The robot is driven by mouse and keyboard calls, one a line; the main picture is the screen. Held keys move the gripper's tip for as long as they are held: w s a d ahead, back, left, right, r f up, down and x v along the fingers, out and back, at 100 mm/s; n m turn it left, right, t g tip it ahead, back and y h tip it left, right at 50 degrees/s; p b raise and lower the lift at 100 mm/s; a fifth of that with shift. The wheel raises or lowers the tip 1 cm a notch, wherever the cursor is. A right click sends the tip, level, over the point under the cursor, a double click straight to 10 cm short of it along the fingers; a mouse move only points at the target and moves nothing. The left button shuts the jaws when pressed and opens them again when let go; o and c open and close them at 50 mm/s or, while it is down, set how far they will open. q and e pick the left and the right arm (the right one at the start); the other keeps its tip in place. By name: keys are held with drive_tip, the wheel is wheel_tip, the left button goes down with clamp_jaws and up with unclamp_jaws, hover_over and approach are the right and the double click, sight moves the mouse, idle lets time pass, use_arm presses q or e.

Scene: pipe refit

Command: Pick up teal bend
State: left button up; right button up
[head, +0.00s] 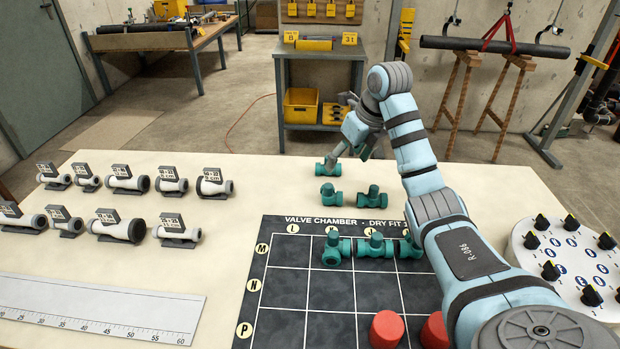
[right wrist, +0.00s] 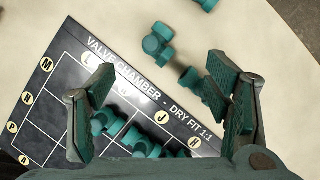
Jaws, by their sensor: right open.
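Several teal pipe fittings are in view, and their shapes are too small to tell surely which is the bend. Off the mat in the head view are a far fitting (head: 327,169), a nearer left fitting (head: 328,194) and a nearer right fitting (head: 371,196). More teal fittings (head: 335,250) sit along the mat's top row. My right gripper (head: 350,153) is open and empty above the table by the far fitting. In the right wrist view its jaws (right wrist: 160,75) are wide apart; one loose fitting (right wrist: 158,42) shows between them, another (right wrist: 190,78) is partly behind the right finger.
The dark gridded mat (head: 282,290) lies mid-table with two red cylinders (head: 386,329) at its near side. White labelled pipe pieces (head: 125,183) stand in rows at left. A ruler (head: 100,308) lies front left. A round white board with black knobs (head: 545,245) is at right.

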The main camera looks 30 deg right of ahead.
sight(332, 189)
drive_tip(key=b+x, duration=0.1)
drive_tip(key=x, duration=0.1)
drive_tip(key=b+x, duration=0.1)
drive_tip(key=x, duration=0.4)
drive_tip(key=shift+s+a+f+b, duration=0.2)
drive_tip(key=shift+f+b, duration=0.1)
drive_tip(key=shift+b, duration=0.1)
drive_tip(key=b+x, duration=0.1)
drive_tip(key=x, duration=0.5)
drive_tip(key=shift+d+f+b, duration=0.1)
drive_tip(key=shift+f+b, duration=0.1)
drive_tip(key=shift+b, duration=0.15)
use_arm(q)
drive_tip(key=f, duration=0.4)
drive_tip(key=shift+s+f, duration=0.15)
drive_tip(key=shift+s, duration=0.05)
use_arm(e)
drive_tip(key=shift+r, duration=0.1)
drive_tip(key=c, duration=1.1)
